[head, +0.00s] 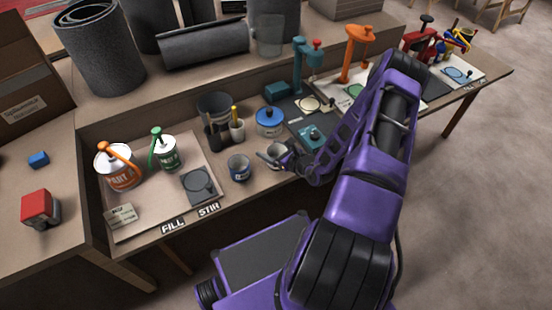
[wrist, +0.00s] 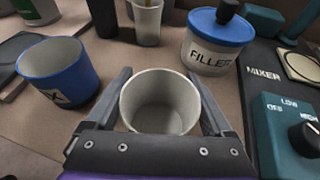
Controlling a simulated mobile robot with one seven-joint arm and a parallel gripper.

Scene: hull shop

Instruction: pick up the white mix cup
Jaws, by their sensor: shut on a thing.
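The white mix cup (wrist: 160,112) stands upright between the two fingers of my gripper (wrist: 162,100) in the wrist view. The cup looks empty inside. My gripper is shut on it, with one finger at each side. In the head view the white cup (head: 275,155) shows at the end of my arm, partly covered by my gripper (head: 277,160). I cannot tell whether the cup's base touches the bench.
A blue cup (wrist: 58,75) stands close on the left. A filler tub (wrist: 217,45) with a blue lid is behind right. A teal mixer (wrist: 285,135) is close on the right. A stick holder (head: 237,130) stands behind. Bare bench lies in front.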

